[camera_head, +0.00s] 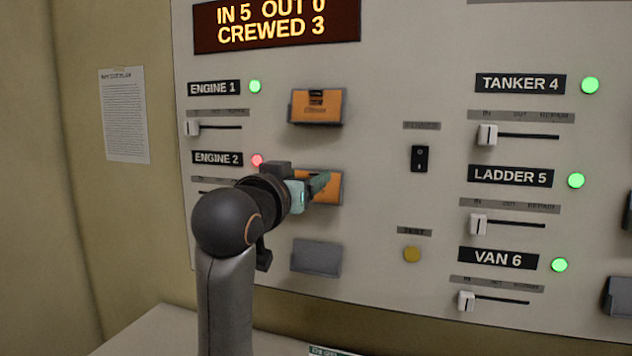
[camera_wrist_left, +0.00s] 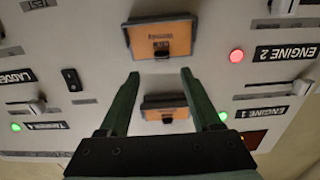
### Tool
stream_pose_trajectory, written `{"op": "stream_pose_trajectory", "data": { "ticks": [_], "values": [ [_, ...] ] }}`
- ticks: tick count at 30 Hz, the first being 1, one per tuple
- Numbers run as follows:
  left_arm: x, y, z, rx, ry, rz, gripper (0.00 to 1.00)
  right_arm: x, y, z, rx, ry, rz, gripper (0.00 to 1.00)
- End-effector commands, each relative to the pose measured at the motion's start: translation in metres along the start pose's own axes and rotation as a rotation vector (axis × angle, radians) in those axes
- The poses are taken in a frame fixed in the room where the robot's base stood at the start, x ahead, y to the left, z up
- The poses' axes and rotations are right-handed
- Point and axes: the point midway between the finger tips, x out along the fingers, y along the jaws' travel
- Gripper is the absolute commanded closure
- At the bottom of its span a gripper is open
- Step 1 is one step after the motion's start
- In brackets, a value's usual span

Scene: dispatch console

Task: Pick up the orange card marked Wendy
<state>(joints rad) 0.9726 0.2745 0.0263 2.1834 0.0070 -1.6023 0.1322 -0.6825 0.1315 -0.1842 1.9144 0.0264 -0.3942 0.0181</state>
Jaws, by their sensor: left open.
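Two orange cards sit in holders on the console panel; their names are too small to read, so I cannot tell which is Wendy. One card (camera_head: 305,112) is beside the ENGINE 1 label, the other (camera_head: 334,190) beside ENGINE 2. My left gripper (camera_head: 320,185) is in front of the ENGINE 2 card and hides part of it. In the left wrist view, which is upside down, my left gripper (camera_wrist_left: 160,77) is open and empty. The ENGINE 2 card (camera_wrist_left: 160,40) lies above its fingertips there, and the ENGINE 1 card (camera_wrist_left: 165,101) shows between the fingers. My right gripper is out of view.
An empty grey holder (camera_head: 316,259) is below the ENGINE 2 card. A black rocker switch (camera_head: 419,159), a yellow button (camera_head: 412,254) and sliders with white knobs (camera_head: 487,135) stick out from the panel. A red lamp (camera_head: 257,160) lights at ENGINE 2.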

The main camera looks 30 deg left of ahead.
Motion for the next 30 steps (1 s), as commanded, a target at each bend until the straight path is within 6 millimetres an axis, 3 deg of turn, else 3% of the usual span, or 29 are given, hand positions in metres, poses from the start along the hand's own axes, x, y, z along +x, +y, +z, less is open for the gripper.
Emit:
{"op": "stream_pose_trajectory", "data": {
  "ticks": [7,17,30],
  "values": [
    [0.037,-0.004,0.004,0.001,-0.006,0.0,0.35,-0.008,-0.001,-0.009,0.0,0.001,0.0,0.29],
    [0.044,-0.004,0.005,0.001,-0.002,0.0,0.35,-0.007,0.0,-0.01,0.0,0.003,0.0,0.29],
    [0.044,-0.004,0.005,0.001,-0.002,0.0,0.83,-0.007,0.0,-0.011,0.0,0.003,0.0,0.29]
  ]
}}
